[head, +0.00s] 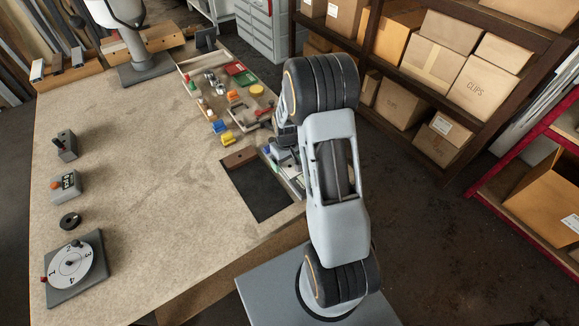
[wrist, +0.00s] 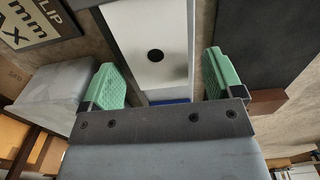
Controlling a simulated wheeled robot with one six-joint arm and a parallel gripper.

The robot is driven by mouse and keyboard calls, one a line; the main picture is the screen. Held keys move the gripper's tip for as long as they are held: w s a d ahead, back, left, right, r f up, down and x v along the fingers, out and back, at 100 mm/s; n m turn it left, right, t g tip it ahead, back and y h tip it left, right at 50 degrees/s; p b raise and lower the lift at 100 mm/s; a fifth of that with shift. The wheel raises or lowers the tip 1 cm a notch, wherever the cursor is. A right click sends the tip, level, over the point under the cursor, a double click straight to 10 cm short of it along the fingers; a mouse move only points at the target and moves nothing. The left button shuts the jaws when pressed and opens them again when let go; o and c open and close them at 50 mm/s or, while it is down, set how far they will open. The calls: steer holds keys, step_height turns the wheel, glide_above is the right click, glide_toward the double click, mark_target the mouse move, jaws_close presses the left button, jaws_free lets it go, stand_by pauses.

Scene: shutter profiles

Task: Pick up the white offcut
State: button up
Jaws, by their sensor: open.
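In the wrist view, a white flat-faced piece with a round dark hole (wrist: 153,28) lies between and beyond my fingers; it looks like the white offcut. My gripper (wrist: 163,80) is open, with one green ribbed pad on each side of the white piece. A gap shows between the piece and each pad, so neither seems to touch it. The piece's near end and depth are hard to judge. In the head view my arm hides the gripper and most of that spot at the table's right edge.
A dark mat (head: 262,190) with a brown block (head: 239,157) lies left of my arm. A sign with lettering (wrist: 35,22) and a grey box (wrist: 42,98) are left of the fingers. A tray of small coloured parts (head: 187,75) stands farther back. The table's middle (head: 140,150) is clear.

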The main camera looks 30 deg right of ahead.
steer(key=shift+f, duration=0.2)
steer(key=shift+c, duration=0.3)
steer(key=c, duration=1)
steer(key=shift+r, duration=0.15)
steer(key=shift+c, duration=0.2)
